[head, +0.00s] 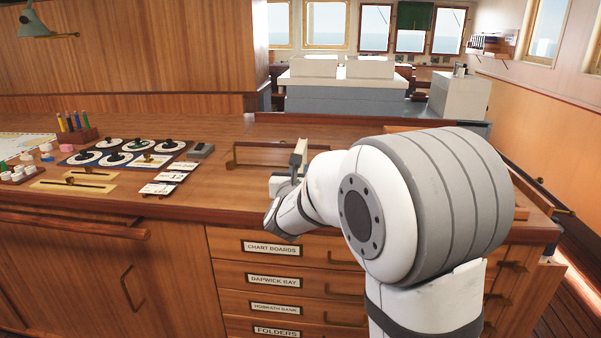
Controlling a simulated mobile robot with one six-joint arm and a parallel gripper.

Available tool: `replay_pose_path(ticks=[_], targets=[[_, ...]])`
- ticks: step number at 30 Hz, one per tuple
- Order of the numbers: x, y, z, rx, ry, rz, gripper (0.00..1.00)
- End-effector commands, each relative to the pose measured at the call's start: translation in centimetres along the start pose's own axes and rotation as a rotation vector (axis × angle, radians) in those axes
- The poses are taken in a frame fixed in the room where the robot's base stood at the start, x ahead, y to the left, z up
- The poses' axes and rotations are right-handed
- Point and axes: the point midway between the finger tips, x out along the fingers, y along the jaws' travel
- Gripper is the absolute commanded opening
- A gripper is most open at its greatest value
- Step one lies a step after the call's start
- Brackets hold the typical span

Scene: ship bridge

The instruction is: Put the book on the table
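The wooden table (225,128) is a long chart table with drawers in its front. My gripper (289,170) is over the table's front part, above the drawers, and partly hidden by my own arm. A pale upright piece and a pale block show at its end. I cannot tell whether these are its fingers or something held. I cannot make out the book for certain; my arm covers the right part of the table.
A low wooden rail frame (262,153) stands behind my gripper. A small grey device (201,150), cards (163,183), a panel of round dials (124,152) and a pencil holder (76,136) occupy the left. Bare wood lies behind them. A wall shelf (492,44) hangs far right.

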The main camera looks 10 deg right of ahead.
Motion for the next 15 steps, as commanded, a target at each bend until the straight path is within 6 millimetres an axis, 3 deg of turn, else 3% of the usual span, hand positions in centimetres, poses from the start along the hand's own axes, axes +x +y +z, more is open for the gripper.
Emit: replay_pose_path(ticks=[2, 3, 10, 15], targets=[[0.01, -0.03, -0.29, 0.001, -0.002, -0.001, 0.00], [0.01, -0.03, -0.20, 0.000, 0.000, -0.001, 0.22], [0.02, -0.06, -0.17, 0.000, 0.000, -0.001, 0.41], [0.03, -0.08, -0.16, 0.000, 0.000, -0.001, 0.42]])
